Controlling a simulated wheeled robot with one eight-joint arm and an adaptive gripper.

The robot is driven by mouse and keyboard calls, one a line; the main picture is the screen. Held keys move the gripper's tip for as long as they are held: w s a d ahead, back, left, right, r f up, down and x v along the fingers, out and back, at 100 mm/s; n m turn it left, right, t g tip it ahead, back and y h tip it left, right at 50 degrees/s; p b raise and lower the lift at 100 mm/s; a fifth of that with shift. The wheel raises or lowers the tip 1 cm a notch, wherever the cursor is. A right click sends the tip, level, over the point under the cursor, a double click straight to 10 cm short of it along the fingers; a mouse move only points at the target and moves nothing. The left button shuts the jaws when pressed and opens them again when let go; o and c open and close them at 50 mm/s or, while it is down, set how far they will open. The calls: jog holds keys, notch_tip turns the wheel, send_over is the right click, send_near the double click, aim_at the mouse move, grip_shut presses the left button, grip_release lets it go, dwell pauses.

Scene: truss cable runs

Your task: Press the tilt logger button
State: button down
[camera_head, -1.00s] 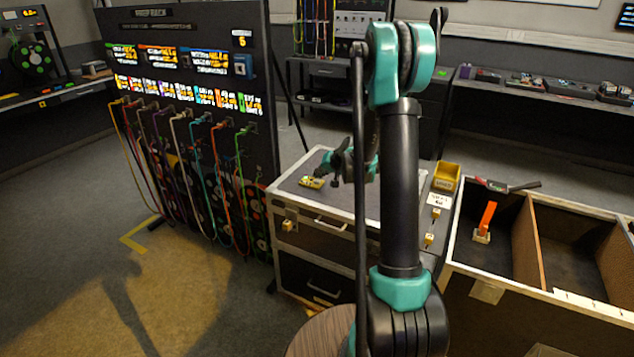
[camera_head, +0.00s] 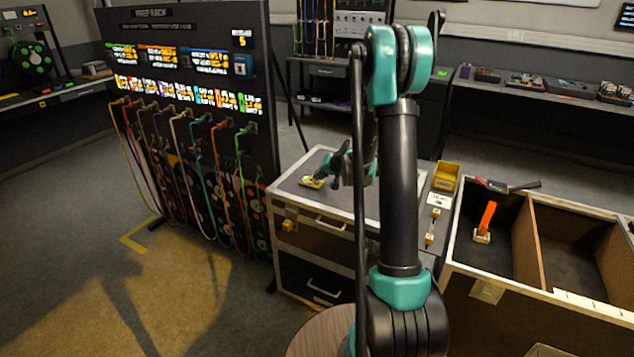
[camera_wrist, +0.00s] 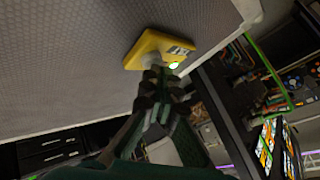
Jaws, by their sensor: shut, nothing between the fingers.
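The tilt logger is a small yellow box (camera_head: 311,183) lying on the grey top of the drawer case (camera_head: 300,193), near its left side. My gripper (camera_head: 320,177) is shut and empty, right at the logger. In the wrist view my gripper's fingertips (camera_wrist: 163,77) lie just beside the green spot and cover part of the logger's near edge. I cannot tell whether they touch it.
The prep rack (camera_head: 190,100) with hanging cables stands left of the case. A yellow bin (camera_head: 446,176) and an open divided crate (camera_head: 540,295) with an orange-handled item (camera_head: 485,222) are at right. The case top around the logger is mostly clear.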

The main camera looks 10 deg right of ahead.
aim_at(319, 182)
jog(key=shift+f, duration=0.25)
jog(key=shift+r, duration=0.15)
dwell(0.4)
jog(key=shift+r, duration=0.75)
jog(key=shift+r, duration=0.1)
jog(key=shift+r, duration=2.45)
